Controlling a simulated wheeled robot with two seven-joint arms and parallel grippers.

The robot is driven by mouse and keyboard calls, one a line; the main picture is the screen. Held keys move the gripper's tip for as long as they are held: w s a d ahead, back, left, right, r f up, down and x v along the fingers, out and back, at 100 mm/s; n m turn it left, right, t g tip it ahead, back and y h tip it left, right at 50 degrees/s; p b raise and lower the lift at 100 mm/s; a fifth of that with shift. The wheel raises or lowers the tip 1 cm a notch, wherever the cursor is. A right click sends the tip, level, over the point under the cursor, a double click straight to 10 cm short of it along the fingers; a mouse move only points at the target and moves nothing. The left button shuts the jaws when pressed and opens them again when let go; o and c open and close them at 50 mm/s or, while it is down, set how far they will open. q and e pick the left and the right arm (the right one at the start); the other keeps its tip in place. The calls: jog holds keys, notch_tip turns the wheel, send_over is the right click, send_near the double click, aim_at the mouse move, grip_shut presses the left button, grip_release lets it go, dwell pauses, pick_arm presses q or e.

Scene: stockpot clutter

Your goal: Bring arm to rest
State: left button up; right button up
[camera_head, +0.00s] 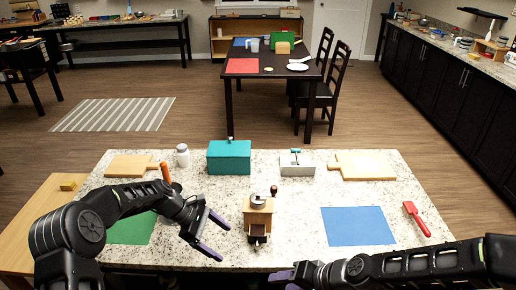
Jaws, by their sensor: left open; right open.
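My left arm comes in from the left over the counter. Its gripper (215,234) is open and empty, above the speckled counter just left of the wooden coffee grinder (258,218). My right arm comes in from the lower right along the front edge. Its gripper (283,280) is low in the picture at the counter's front edge, mostly cut off or hidden, with a purple finger part showing. It holds nothing that I can see.
On the speckled counter (300,240) stand a teal box (229,157), a white-grey box (297,164), a white shaker (183,155), cutting boards (365,167), a green mat (130,230), a blue mat (357,226) and a red spatula (416,218). An orange-handled item (165,173) is partly behind my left arm.

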pick_arm(q)
jog(key=s+f+m+y, duration=0.3)
jog(key=s+f+m, duration=0.2)
jog(key=s+f, duration=1.05)
jog(key=s+d+f+m, duration=0.15)
jog(key=s+m, duration=0.25)
jog(key=s, duration=0.6)
jog(key=s+f+m, duration=0.2)
jog(key=s+m, duration=0.1)
jog(key=s, duration=0.7)
pick_arm(e)
jog(key=s+d+f+g+h, duration=0.3)
jog(key=s+f+g, duration=0.2)
jog(key=s+f, duration=1.55)
pick_arm(q)
jog(key=w+d+f+m+b, duration=0.2)
jog(key=d+f+b, duration=0.1)
jog(key=f+b, duration=0.4)
jog(key=b, duration=0.3)
jog(key=shift+w+f+t+y, duration=0.3)
jog(key=shift+w+f, duration=0.1)
pick_arm(e)
jog(key=w+a+f+n+t, duration=0.1)
jog(key=w+f, duration=0.3)
jog(key=f, duration=0.6)
jog(key=shift+w+a, duration=0.2)
jog(key=shift+a, duration=0.7)
pick_arm(q)
jog(key=shift+r, duration=0.1)
